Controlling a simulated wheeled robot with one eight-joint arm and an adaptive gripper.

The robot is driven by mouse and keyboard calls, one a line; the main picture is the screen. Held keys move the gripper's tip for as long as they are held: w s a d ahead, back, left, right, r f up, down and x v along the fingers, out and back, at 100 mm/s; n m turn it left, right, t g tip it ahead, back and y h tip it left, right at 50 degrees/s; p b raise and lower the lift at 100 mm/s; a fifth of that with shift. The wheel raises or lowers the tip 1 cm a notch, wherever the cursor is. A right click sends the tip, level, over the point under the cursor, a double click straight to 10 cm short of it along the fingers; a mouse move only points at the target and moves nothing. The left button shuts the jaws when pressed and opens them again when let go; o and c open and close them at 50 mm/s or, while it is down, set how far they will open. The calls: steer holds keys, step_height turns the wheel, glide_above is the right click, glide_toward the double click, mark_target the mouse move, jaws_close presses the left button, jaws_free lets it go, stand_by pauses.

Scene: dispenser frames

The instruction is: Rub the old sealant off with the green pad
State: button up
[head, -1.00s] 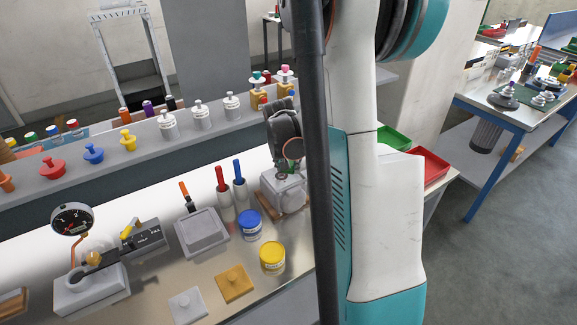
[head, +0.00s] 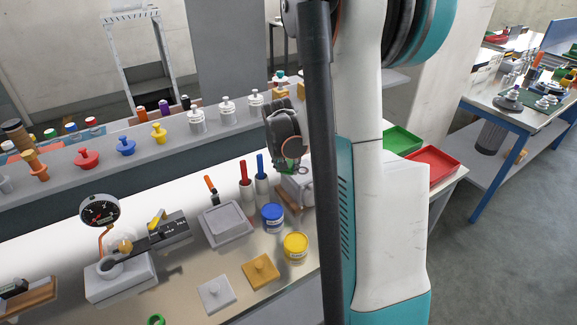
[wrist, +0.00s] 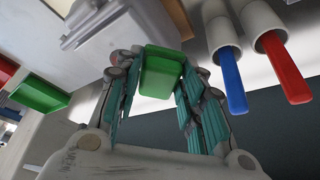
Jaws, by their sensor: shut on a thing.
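My gripper (head: 286,165) is shut on the green pad (wrist: 160,72), which sits between the fingers in the wrist view. In the head view only a little green shows at the fingertips. The gripper hangs above the bench beside a grey block (head: 302,186), which my arm partly hides. The wrist view shows a grey body with a ribbed part (wrist: 92,22) just beyond the pad, at upper left. I cannot tell whether the pad touches it. I cannot make out the old sealant.
Red and blue-handled tools stand in white holders (head: 262,183) left of the grey block. Blue (head: 273,218) and yellow (head: 295,246) tins stand nearer. A pressure gauge (head: 99,210) is at left. Green (head: 402,140) and red (head: 430,167) trays lie right of my arm.

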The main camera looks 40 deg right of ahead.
steer(key=shift+s+d+r, duration=0.15)
steer(key=shift+d+r, duration=0.05)
steer(key=shift+r, duration=0.7)
step_height(320, 180, up, 2)
steer(key=shift+a+r+p, duration=0.1)
steer(key=shift+p, duration=0.9)
steer(key=shift+r+p, duration=0.9)
steer(key=shift+r, duration=0.6)
